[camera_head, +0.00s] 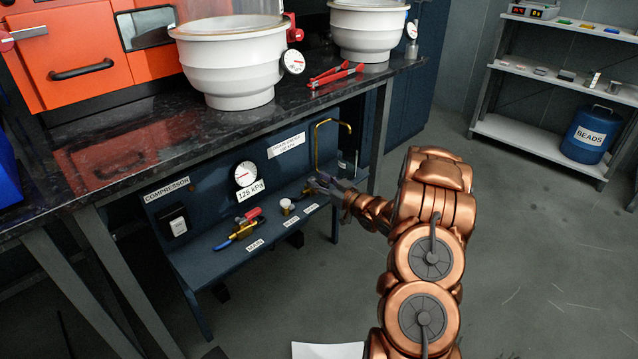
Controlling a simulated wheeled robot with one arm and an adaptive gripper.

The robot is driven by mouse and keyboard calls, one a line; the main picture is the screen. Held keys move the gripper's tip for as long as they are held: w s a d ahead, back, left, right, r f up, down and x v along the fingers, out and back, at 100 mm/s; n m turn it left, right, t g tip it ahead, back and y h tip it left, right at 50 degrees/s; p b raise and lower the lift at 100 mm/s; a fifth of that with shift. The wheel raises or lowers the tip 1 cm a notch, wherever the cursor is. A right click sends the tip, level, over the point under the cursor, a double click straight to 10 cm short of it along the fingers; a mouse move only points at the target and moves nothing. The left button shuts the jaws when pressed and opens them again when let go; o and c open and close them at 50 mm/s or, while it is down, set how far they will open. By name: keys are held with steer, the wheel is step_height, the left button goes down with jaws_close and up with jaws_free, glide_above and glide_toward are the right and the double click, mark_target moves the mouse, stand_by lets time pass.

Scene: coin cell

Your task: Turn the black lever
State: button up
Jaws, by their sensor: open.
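The compressor panel (205,262) is a dark blue shelf and backboard under the bench. My gripper (318,184) is at the right end of this row, above the rightmost label (311,209), small and dark against the panel. It is open, with nothing seen in it. I cannot clearly make out the black lever; the gripper covers part of that end. Contact cannot be told.
A gauge (245,174) with a 125 kPa label and a brass pipe (333,124) stand at the panel's back. The black bench top (130,140) overhangs the panel. Floor at right is clear.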

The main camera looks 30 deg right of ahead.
steer(key=shift+w, duration=0.2)
jaws_close()
stand_by(0.4)
